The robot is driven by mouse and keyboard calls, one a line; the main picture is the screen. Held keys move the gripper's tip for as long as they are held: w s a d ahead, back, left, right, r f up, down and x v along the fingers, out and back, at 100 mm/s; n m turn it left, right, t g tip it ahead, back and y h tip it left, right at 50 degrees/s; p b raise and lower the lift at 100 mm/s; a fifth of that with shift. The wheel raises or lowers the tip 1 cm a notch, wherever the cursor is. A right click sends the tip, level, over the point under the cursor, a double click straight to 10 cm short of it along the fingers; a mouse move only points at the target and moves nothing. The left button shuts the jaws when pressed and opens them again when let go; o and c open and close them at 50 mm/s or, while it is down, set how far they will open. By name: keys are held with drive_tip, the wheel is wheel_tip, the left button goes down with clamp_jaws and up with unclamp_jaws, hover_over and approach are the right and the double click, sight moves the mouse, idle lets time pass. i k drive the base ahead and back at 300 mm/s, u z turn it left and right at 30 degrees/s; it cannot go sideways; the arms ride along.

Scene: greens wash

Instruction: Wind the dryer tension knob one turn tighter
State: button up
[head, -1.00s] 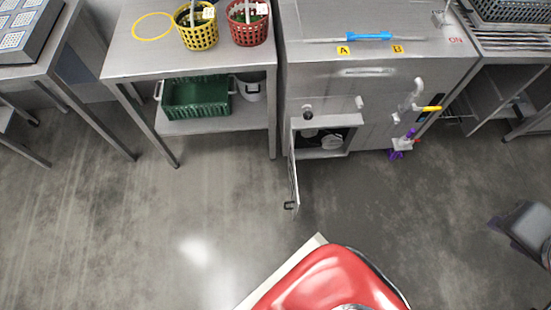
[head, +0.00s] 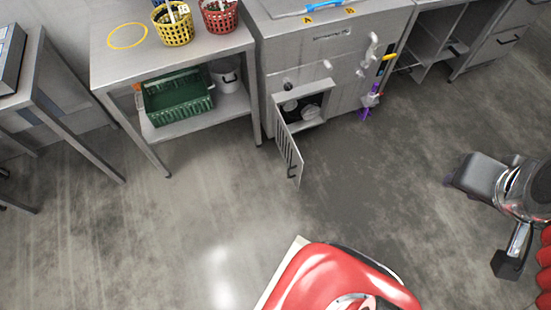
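The grey steel machine (head: 285,60) stands at the back, right of centre. Its small hatch door (head: 289,150) hangs open toward me. Round pale parts (head: 309,112) show inside the opening, too small to make out. A purple fitting (head: 367,105) sits low on the right of the front, below a yellow-tipped lever (head: 385,62). I cannot tell which part is the tension knob. The end of my arm, with my gripper (head: 490,215), is at the right edge, partly cut off. It is over the floor, well apart from the machine. Its finger opening is unclear.
A steel table (head: 110,75) stands left of the machine, with yellow (head: 173,25) and red (head: 220,17) baskets on top. A green crate (head: 178,102) and white pot (head: 227,80) are on its lower shelf. Floor before the machine is clear.

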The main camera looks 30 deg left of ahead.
sight(288, 87)
drive_tip(key=u, duration=0.05)
drive_tip(key=k, duration=0.15)
drive_tip(key=u, duration=1.25)
drive_tip(key=i, duration=1.05)
drive_tip(key=z, duration=0.05)
